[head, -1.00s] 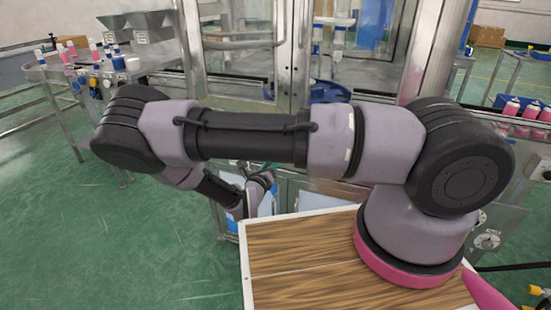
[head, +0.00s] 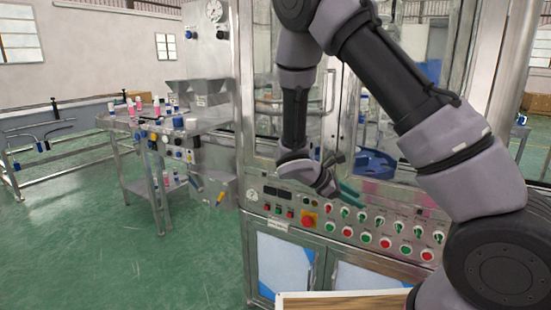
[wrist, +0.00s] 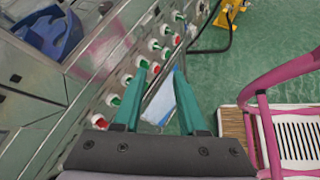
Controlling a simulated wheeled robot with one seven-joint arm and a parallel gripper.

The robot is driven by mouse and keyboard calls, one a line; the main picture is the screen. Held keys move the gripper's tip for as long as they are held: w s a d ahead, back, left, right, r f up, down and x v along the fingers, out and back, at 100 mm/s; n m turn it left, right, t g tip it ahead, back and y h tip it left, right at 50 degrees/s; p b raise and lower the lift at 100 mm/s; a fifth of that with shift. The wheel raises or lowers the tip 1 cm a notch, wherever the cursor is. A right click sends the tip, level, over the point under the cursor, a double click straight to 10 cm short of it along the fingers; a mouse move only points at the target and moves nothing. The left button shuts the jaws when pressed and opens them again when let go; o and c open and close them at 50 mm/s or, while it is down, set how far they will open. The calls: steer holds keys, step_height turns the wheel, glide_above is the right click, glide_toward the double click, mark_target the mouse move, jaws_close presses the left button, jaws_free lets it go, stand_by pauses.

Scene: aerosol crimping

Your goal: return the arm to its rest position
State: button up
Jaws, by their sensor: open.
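My arm (head: 405,95) rises from its base at the lower right in the head view, bends at the top, and its forearm hangs down. My gripper (head: 350,188) is at the end of it, in front of the machine's control panel (head: 340,222). In the wrist view my gripper (wrist: 160,78) shows two teal fingers, spread apart with nothing between them. I cannot tell how far the fingertips are from the panel.
The machine's panel carries several buttons and switches close to my gripper. A blue part (head: 372,163) sits inside the machine. A metal bench (head: 150,175) with bottles stands to the left. Green floor (head: 90,250) is free at the lower left. A pink frame (wrist: 268,125) shows in the wrist view.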

steer(key=s+r+m+t+y, duration=0.1)
steer(key=s+r+m+y, duration=0.3)
steer(key=r+m, duration=0.3)
steer(key=s+d+r+m+t+y, duration=0.1)
steer(key=s+r+m+y, duration=0.3)
steer(key=r, duration=0.9)
steer(key=s+r+m+t+y, duration=0.2)
steer(key=s+r+m+y, duration=0.3)
steer(key=s+r+m, duration=0.3)
step_height(320, 180, up, 2)
steer(key=shift+s+d+r+m+t, duration=0.15)
steer(key=shift+s+d+m+t, duration=0.2)
steer(key=shift+m, duration=0.45)
steer(key=shift+w, duration=0.1)
